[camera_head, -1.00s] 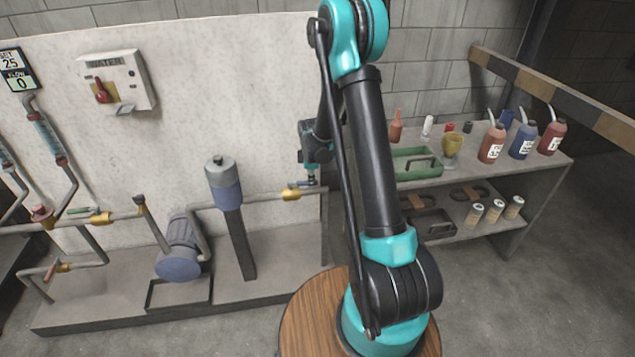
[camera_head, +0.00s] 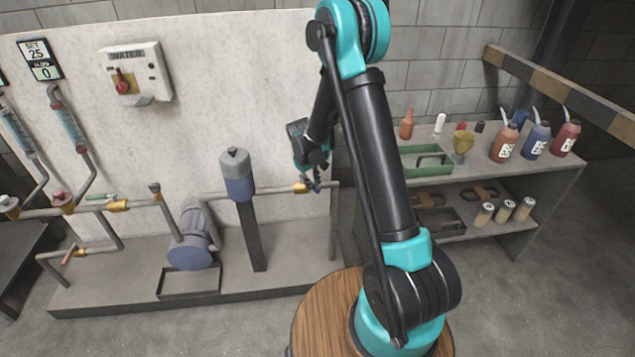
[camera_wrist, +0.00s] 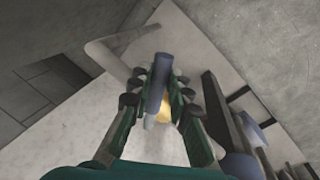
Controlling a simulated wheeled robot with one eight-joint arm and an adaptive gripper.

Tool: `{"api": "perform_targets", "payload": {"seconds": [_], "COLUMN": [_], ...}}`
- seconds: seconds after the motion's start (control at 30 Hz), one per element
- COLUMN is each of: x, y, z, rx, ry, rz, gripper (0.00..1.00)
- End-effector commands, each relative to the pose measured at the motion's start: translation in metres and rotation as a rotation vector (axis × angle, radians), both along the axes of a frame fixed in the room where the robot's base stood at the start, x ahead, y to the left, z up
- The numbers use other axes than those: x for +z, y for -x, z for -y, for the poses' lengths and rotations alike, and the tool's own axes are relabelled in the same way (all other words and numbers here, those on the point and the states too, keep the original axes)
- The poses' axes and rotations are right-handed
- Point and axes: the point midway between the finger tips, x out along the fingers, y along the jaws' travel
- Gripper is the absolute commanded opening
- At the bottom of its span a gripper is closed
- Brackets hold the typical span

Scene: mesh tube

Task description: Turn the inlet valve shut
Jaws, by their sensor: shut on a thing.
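The inlet valve's brass body (camera_head: 301,188) sits on the grey pipe at the right end of the wall rig, left of my arm. My gripper (camera_head: 315,184) is at the valve, just right of the brass body. In the wrist view, my gripper's fingers (camera_wrist: 160,90) are shut around the blue valve handle (camera_wrist: 156,84), one on each side. The yellow brass body (camera_wrist: 165,108) shows below and partly behind the handle. In the head view the handle is mostly hidden by the fingers, so its exact angle to the pipe is unclear.
A grey-blue cylinder (camera_head: 237,175) on a post and a blue pump (camera_head: 190,247) stand left of the valve. A shelf (camera_head: 545,172) with bottles stands at right.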

Motion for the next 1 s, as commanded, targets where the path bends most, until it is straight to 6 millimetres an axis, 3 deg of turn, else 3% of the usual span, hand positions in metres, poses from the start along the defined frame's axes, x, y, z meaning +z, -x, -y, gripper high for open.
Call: {"api": "perform_targets", "payload": {"seconds": [0.5, 1.0], "x": [0.0, 0.0], "y": [0.01, 0.01], "z": [-0.031, -0.04], "rx": [-0.4, -0.523], "ry": [0.0, -0.001], "rz": [-0.001, 0.0], "gripper": [0.0, 0.0]}}
